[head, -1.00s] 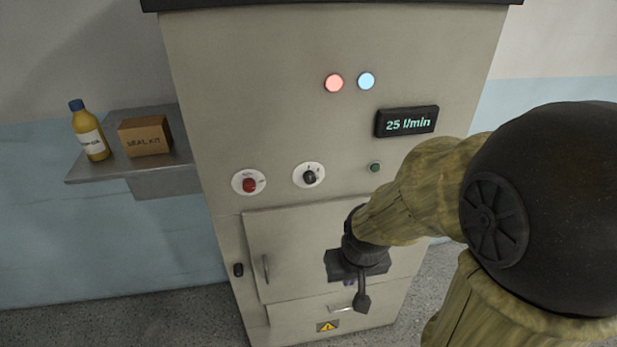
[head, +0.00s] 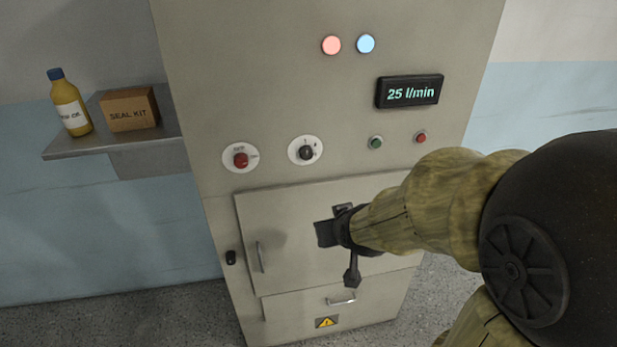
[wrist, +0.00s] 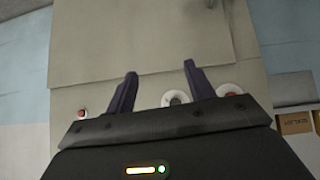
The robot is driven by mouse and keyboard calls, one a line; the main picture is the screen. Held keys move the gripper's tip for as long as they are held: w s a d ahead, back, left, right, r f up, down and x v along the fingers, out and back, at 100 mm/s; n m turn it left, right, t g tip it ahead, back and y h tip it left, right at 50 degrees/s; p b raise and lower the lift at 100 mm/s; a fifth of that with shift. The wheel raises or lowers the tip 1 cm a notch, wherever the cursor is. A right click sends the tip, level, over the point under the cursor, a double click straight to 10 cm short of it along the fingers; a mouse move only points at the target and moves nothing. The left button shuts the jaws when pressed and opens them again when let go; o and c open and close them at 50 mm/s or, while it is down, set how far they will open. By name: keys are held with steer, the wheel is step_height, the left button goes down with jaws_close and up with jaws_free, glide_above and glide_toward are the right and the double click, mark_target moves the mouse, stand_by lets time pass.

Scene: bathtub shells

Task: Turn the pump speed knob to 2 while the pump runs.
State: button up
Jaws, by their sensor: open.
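A black knob (head: 306,152) on a round white plate sits on the cabinet front, probably the speed knob; its labels are too small to read. In the wrist view the knob's white plate (wrist: 168,99) shows beyond the gripper body, between the fingers. A display (head: 410,92) reads 25 l/min. My gripper (head: 322,234) is in front of the upper door, below the black knob and apart from it. In the wrist view my gripper (wrist: 160,69) is open, with nothing between its fingertips.
A red knob (head: 240,160) on a white plate is left of the black one. A green button (head: 376,142) and red button (head: 421,137) are right of it. Pink (head: 331,45) and blue (head: 366,44) lamps are above. A shelf (head: 110,147) holds a bottle and box.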

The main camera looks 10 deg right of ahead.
steer(key=w+t+b, duration=0.1)
steer(key=t+b, duration=0.2)
steer(key=b, duration=0.1)
steer(key=w+a+r+n+t+b, duration=0.1)
steer(key=w+t+b, duration=0.1)
steer(key=t+b, duration=0.1)
steer(key=w+r+n+t+b, duration=0.1)
steer(key=t+b, duration=0.2)
steer(key=b, duration=0.3)
steer(key=shift+w+a+r+y, duration=0.1)
steer(key=shift+w+a+y, duration=0.15)
steer(key=shift+w+y, duration=0.1)
steer(key=shift+w, duration=0.1)
steer(key=w+p, duration=0.5)
steer(key=p, duration=0.3)
steer(key=shift+r+p, duration=0.2)
steer(key=shift+p, duration=0.15)
steer(key=shift+w+a+p, duration=0.1)
steer(key=shift+w+p, duration=0.2)
steer(key=shift+p, duration=0.95)
